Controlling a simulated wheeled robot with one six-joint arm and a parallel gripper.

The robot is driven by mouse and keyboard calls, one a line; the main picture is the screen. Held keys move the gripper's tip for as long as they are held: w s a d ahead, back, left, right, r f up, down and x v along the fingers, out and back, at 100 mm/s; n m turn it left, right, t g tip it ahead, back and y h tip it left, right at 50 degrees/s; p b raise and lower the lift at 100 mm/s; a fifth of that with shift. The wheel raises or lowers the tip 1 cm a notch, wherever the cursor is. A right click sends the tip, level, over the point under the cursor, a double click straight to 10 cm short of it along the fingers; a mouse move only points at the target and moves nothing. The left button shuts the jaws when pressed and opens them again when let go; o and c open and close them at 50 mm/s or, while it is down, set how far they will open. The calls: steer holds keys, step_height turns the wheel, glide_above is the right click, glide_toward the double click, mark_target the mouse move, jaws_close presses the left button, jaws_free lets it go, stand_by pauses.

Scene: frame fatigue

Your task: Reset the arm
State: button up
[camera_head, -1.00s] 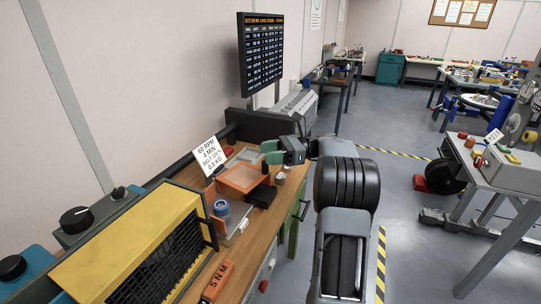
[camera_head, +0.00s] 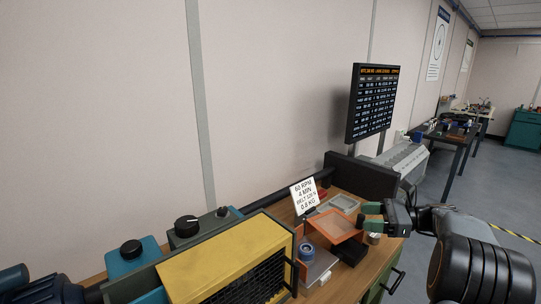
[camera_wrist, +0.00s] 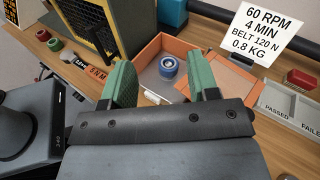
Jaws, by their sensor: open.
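My arm reaches in from the lower right of the head view, over the wooden bench. My gripper (camera_head: 371,216) has green fingers and is open, with nothing between them. In the head view it is beside the orange tray (camera_head: 322,229), seemingly a little above the bench. In the wrist view my gripper (camera_wrist: 162,82) has its fingers spread apart in front of an orange box (camera_wrist: 152,52). A blue ring-shaped part (camera_wrist: 169,67) sits in that box, and a small white piece (camera_wrist: 151,97) lies near its front edge.
A yellow caged machine (camera_head: 215,258) stands left of my gripper. A white sign (camera_head: 304,196) stands behind the tray. A dark display board (camera_head: 375,103) rises behind the bench. A red block (camera_wrist: 301,79) and trays marked PASSED and FAILED (camera_wrist: 291,113) are at right in the wrist view.

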steer(key=s+a+f+n+g+h, duration=0.45)
steer(key=s+f+n+h, duration=0.4)
steer(key=f, duration=0.25)
steer(key=s+a+r+n+t+h+p, duration=0.1)
steer(key=s+a+r+n+t+h, duration=0.1)
steer(key=s+a+n+h, duration=0.5)
steer(key=s+a+n+t, duration=0.1)
steer(key=s+n, duration=0.3)
steer(key=s, duration=0.1)
steer(key=shift+s+a+r, duration=0.25)
steer(key=shift+a+r, duration=0.1)
steer(key=shift+a+r+n, duration=0.2)
steer(key=shift+a+n, duration=0.05)
steer(key=shift+a, duration=0.15)
steer(key=shift+c, duration=0.2)
